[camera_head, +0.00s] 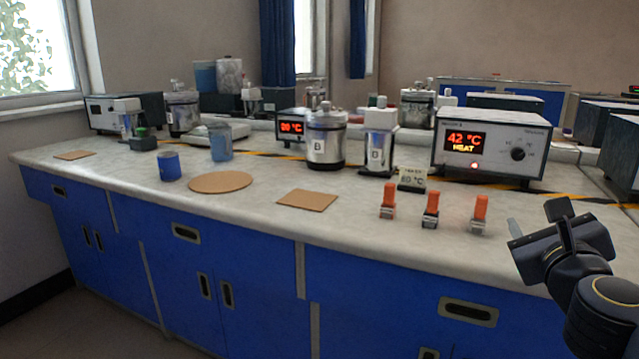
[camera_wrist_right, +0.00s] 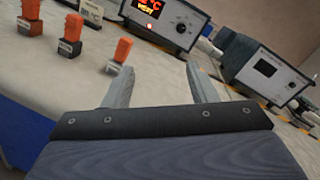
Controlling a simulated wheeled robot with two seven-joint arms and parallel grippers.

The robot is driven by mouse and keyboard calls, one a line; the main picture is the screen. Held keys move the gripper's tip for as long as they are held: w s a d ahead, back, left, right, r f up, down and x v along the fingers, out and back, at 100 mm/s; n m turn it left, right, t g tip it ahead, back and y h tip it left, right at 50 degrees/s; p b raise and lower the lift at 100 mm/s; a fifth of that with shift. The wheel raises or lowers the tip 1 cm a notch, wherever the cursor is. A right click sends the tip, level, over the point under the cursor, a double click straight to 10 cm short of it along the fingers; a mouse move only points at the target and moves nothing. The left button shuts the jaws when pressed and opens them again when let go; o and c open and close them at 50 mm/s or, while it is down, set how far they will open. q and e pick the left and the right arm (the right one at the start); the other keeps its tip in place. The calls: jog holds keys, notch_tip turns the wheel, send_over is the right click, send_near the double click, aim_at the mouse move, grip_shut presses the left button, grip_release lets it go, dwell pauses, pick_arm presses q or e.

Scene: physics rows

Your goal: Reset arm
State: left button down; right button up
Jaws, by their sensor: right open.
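My right gripper (camera_wrist_right: 162,88) is open and empty; its two grey fingers are spread apart in the right wrist view. In the head view the right gripper (camera_head: 537,223) is at the right, by the front edge of the bench (camera_head: 350,228). Several orange-topped blocks stand on the bench to its left, the nearest being the right-hand orange block (camera_head: 480,214). This block also shows in the right wrist view (camera_wrist_right: 119,55), left of the fingers and apart from them. My left gripper is in neither view.
A heater box (camera_head: 490,140) reading 42 °C stands behind the blocks. A metal canister marked B (camera_head: 326,140), a white-topped bottle (camera_head: 380,142) and a small sign (camera_head: 412,179) are nearby. A square cork mat (camera_head: 307,200), a round cork mat (camera_head: 220,182) and a blue cup (camera_head: 169,166) lie further left.

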jog(key=s+a+f+n+g+y, duration=0.2)
jog(key=s+a+f+n+y, duration=0.35)
jog(key=n, duration=0.45)
jog(key=s+a+f+n+g+y, duration=0.2)
jog(key=a+f+n+y, duration=0.3)
jog(key=a+f+n, duration=0.45)
jog(key=s+f+n+g+p, duration=0.1)
jog(key=s+f+n+g, duration=0.7)
jog(key=s+f+n, duration=0.45)
notch_tip(320, 180, up, 37)
jog(key=p, duration=3.6)
jog(key=shift+a, duration=0.4)
